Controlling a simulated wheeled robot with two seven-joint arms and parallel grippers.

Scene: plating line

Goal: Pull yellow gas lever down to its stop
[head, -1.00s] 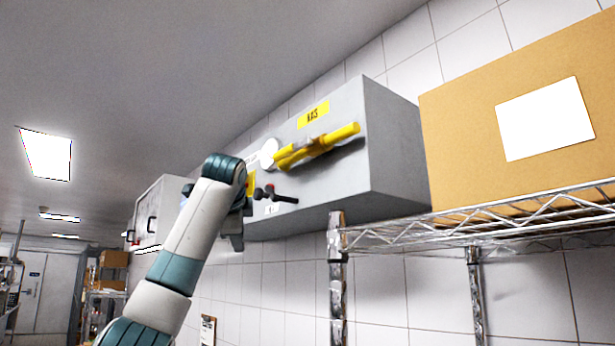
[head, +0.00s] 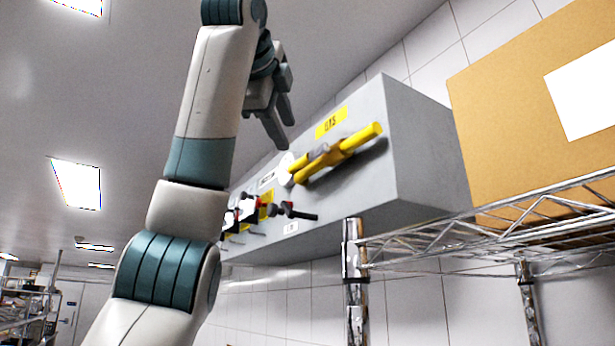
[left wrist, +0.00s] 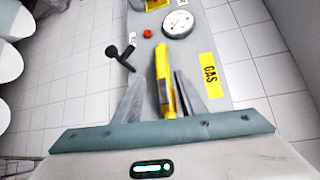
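The yellow gas lever (head: 335,155) is a long yellow handle on the front of a grey wall box (head: 425,150), under a yellow GAS label (head: 331,122). In the head view it slants, its right end higher. My left gripper (head: 286,136) is up and to the left of the lever, fingers apart and apparently empty. In the left wrist view the lever (left wrist: 163,75) shows between the two spread fingers. I cannot tell how deep it sits between them; in the head view the fingers look clear of it. My right gripper is in no view.
A white round gauge (left wrist: 178,24) and a black-handled control (left wrist: 122,57) sit beside the lever on the box. A wire shelf (head: 480,225) with a cardboard box (head: 520,100) stands at right, close to the grey box.

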